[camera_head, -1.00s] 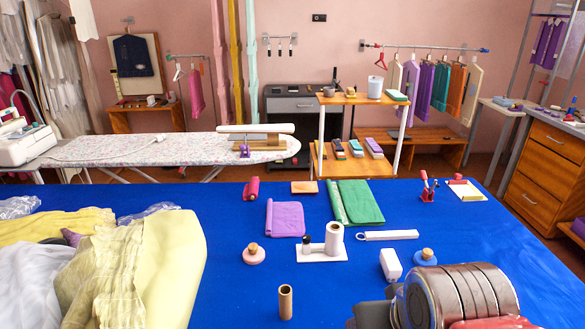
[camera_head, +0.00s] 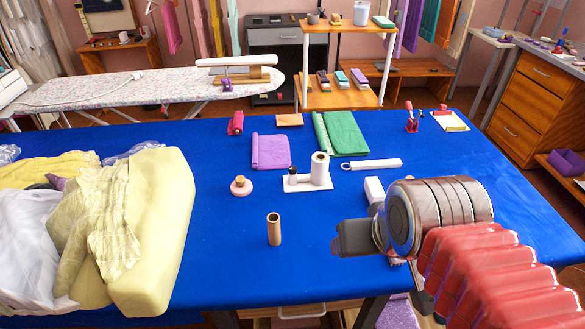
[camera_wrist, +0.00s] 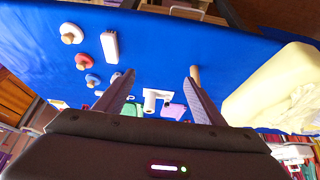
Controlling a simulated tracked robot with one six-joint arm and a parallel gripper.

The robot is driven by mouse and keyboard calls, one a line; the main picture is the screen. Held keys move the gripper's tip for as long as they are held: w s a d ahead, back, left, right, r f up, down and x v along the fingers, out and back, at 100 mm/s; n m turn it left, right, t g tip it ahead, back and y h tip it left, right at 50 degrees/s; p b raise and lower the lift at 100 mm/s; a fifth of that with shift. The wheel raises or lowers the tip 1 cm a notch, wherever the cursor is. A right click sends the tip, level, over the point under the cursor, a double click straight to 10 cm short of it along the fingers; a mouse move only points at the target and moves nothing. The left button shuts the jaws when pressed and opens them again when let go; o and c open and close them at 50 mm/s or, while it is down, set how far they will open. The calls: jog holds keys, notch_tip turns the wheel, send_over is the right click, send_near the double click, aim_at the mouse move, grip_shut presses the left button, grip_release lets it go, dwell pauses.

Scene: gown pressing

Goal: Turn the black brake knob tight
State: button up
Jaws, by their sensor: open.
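The black brake knob (camera_head: 292,173) stands at the left end of a small white holder (camera_head: 308,185) on the blue table, beside an upright white roll (camera_head: 320,168). The holder also shows in the wrist view (camera_wrist: 151,105), between my fingers and beyond them; the knob is too small to make out there. My gripper (camera_wrist: 160,82) is open, with its two fingers spread wide and nothing between them. In the head view my arm reaches in from the lower right, and the dark gripper body is right of and nearer than the holder, apart from the knob.
A brown tube (camera_head: 274,229) stands in front of the holder, and a pink wooden-knobbed disc (camera_head: 240,186) lies left of it. A white block (camera_head: 374,190) is to the right. Folded purple cloth (camera_head: 271,152) and green cloth (camera_head: 345,135) lie behind. Yellow fabric (camera_head: 150,230) fills the left.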

jog(key=shift+f, duration=0.15)
jog(key=shift+c, duration=1.4)
jog(key=shift+w+f, duration=0.15)
jog(key=shift+f, duration=0.25)
jog(key=shift+c, duration=0.8)
jog(key=shift+w+f+g, duration=0.1)
jog(key=shift+f+g, duration=0.3)
jog(key=shift+c, duration=0.4)
jog(key=w+a+f+n+g+y, duration=0.1)
jog(key=w+f, duration=0.2)
jog(key=w, duration=0.8)
jog(key=w+a+f+n+g, duration=0.1)
jog(key=w+f, duration=0.2)
jog(key=w, duration=0.8)
jog(key=w+a+f+n+g+y, duration=0.1)
jog(key=w+f, duration=0.1)
jog(key=w, duration=0.9)
jog(key=w+a+r+n+t+y, duration=0.1)
jog(key=w+r+n, duration=0.2)
jog(key=w, duration=0.4)
jog(key=shift+w+r+n+t, duration=0.15)
jog(key=shift+r+n+t, duration=0.15)
jog(key=shift+n, duration=0.1)
